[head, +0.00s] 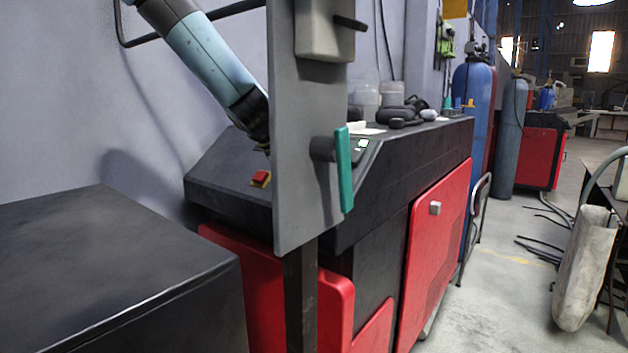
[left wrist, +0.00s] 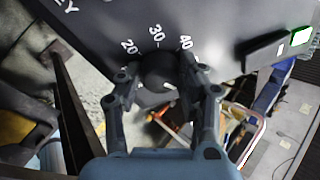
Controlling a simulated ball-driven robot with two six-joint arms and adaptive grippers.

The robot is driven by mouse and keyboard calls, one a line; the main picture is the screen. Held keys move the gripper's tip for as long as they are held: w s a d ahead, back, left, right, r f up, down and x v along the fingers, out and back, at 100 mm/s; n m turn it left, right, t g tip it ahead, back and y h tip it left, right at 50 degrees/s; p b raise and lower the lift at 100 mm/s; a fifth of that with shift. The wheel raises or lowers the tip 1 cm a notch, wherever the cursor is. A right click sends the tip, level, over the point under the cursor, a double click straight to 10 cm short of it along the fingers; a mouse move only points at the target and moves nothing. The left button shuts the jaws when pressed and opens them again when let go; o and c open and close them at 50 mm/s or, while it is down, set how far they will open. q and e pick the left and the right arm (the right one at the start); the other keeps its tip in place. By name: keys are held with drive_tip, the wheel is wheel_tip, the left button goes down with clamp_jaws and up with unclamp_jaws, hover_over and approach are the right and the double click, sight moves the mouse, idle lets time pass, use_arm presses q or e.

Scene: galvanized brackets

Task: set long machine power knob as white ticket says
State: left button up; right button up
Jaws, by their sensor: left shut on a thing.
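The long black and red machine (head: 230,186) stands along the wall. In the left wrist view its dark round power knob (left wrist: 158,76) sits on a panel with the numbers 20, 30 and 40 around it. A short white mark shows on the knob's lower right; its exact setting is hard to read. My left gripper (left wrist: 162,90) is shut on the knob, one finger on each side. In the head view the left gripper (head: 262,140) is partly hidden behind a grey upright board. A white paper (head: 366,129) lies on the machine top; I cannot read it or tell whether it is the ticket.
The grey board (head: 300,160) on a post carries a teal handle (head: 345,170) and blocks much of the panel. A red button (head: 261,177) is left of it. A black box (head: 110,265) fills the near left.

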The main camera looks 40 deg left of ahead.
use_arm(q)
drive_tip(key=shift+m, duration=0.6)
drive_tip(key=o, duration=1.2)
drive_tip(key=shift+c, duration=0.2)
